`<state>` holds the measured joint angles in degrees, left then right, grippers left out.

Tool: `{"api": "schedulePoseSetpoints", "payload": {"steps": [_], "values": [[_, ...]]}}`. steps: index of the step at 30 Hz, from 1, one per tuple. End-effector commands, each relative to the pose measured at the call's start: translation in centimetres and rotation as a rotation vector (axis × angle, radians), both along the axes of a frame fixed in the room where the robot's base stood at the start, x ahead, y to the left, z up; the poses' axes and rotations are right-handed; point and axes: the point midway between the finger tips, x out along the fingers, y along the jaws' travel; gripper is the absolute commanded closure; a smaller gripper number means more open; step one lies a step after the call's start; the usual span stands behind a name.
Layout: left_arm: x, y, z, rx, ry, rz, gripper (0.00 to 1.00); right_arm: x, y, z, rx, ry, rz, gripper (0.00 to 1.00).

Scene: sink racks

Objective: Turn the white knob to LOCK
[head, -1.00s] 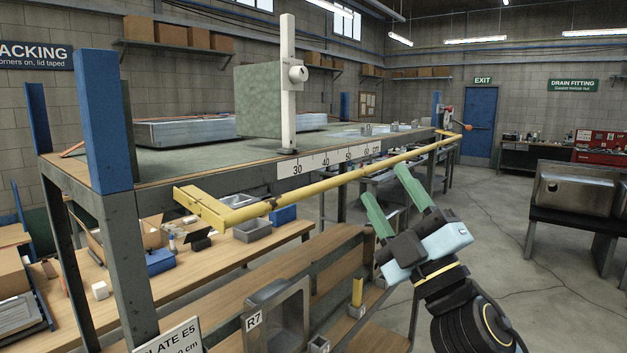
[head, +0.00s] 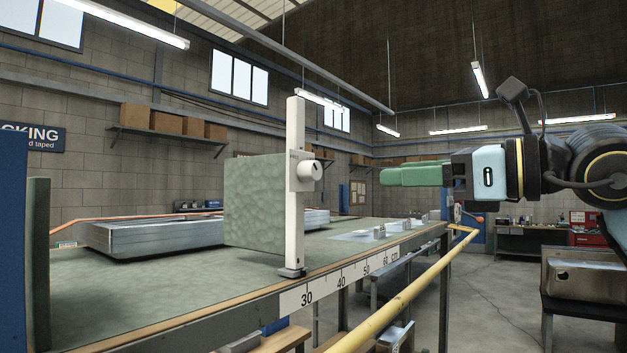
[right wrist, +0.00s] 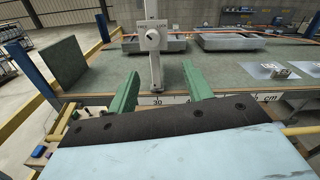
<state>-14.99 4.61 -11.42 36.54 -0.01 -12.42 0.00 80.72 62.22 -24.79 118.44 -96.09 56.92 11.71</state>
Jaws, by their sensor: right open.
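The round white knob (head: 312,172) sits on a carriage on the white upright post (head: 295,225), which stands at the bench's front edge above the cm scale (head: 340,283). In the right wrist view the knob (right wrist: 153,40) is beyond the fingertips and above them, with small lettering beside it that includes LOCK. My right gripper (head: 382,176) has green fingers pointing left toward the knob, at about its height and apart from it. In the right wrist view its fingers (right wrist: 160,78) are spread and empty. My left gripper is not in view.
A metal sink (head: 155,236) lies on the bench (head: 130,295). A yellow rail (head: 400,300) runs along the bench front. Open air lies between my gripper and the post.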

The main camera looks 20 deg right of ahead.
Motion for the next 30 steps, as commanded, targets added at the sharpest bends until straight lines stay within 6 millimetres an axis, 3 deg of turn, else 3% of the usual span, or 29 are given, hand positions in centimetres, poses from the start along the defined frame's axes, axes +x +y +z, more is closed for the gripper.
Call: {"api": "schedulePoseSetpoints", "payload": {"steps": [2,4,9,12,14,21,30], "values": [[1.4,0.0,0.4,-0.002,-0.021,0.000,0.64,0.3,0.2,0.3,-0.002,-0.004,-0.003,0.50],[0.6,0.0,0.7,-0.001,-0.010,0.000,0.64,1.0,0.8,0.3,-0.002,-0.003,-0.001,0.50],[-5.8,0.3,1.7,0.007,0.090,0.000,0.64,3.6,2.9,0.4,0.000,0.000,0.002,0.50],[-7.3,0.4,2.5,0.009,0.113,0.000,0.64,5.4,4.3,0.4,0.001,0.000,0.003,0.50],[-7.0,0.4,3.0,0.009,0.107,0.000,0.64,6.3,5.1,0.3,-0.001,0.000,0.003,0.50],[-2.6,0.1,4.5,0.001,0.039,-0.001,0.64,9.3,7.3,0.2,0.001,-0.001,0.001,0.50],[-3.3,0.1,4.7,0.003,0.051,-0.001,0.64,10.3,8.1,0.0,0.000,-0.002,0.000,0.50]]}}
